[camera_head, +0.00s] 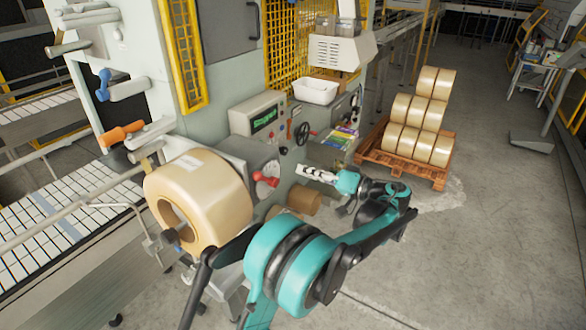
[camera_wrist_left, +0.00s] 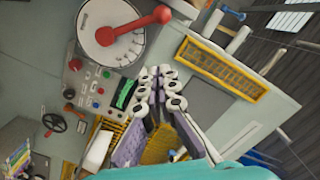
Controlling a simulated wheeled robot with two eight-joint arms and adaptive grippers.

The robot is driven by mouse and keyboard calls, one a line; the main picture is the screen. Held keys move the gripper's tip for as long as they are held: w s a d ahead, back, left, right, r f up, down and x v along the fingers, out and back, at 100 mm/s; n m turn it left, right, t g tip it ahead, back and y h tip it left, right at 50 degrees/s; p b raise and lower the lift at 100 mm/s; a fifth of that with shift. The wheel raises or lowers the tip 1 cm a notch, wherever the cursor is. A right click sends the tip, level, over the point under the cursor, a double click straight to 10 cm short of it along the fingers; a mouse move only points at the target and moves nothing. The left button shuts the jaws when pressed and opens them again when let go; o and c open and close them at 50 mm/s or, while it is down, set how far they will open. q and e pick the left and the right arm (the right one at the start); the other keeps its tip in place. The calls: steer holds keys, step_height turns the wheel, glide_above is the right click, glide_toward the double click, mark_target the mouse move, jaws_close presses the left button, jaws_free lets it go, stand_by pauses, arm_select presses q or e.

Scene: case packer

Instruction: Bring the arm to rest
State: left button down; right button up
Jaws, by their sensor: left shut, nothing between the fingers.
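My left arm (camera_head: 290,268), teal and black, reaches in from the bottom of the head view and bends back at its elbow. Its left gripper (camera_head: 300,172) points left toward the machine's front, near the red lever (camera_head: 266,179). In the left wrist view the gripper (camera_wrist_left: 158,76) is shut, with nothing between its fingers. In that view the red lever (camera_wrist_left: 138,26) on its round dial shows beyond the fingertips. I cannot tell the exact gap between gripper and machine. My right gripper is not in view.
A large tan tape roll (camera_head: 212,195) hangs at the machine's left. A white bin (camera_head: 315,90) sits on the machine's ledge. A wooden pallet (camera_head: 430,172) holds stacked tape rolls behind my arm. The floor (camera_head: 490,240) at right is clear.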

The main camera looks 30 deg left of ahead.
arm_select(q)
steer(key=s+a+f+m+t+h+b, duration=0.1)
steer(key=s+f+m+t+h+b, duration=0.3)
steer(key=s+f+h+b, duration=0.65)
steer(key=s+d+f+m+t+h+b, duration=0.1)
steer(key=s+d+f+h+b, duration=0.1)
steer(key=s+d+f, duration=0.2)
steer(key=s+d+f+m+h+b, duration=0.1)
steer(key=s+d+f+h+b, duration=0.1)
steer(key=s+f, duration=0.4)
steer(key=s+d+f+m+t+h+b, duration=0.1)
steer(key=s+d+f+h+b, duration=0.2)
steer(key=f, duration=0.9)
steer(key=s+d+b, duration=0.1)
steer(key=s+d, duration=0.1)
steer(key=d, duration=0.1)
steer(key=shift+s+d+f+m+t, duration=0.15)
steer(key=shift+s+d+m+t, duration=0.1)
steer(key=shift+m+t, duration=0.05)
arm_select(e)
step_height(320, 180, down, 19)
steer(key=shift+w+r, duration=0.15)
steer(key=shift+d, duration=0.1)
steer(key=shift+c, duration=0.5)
arm_select(q)
steer(key=shift+a, duration=0.15)
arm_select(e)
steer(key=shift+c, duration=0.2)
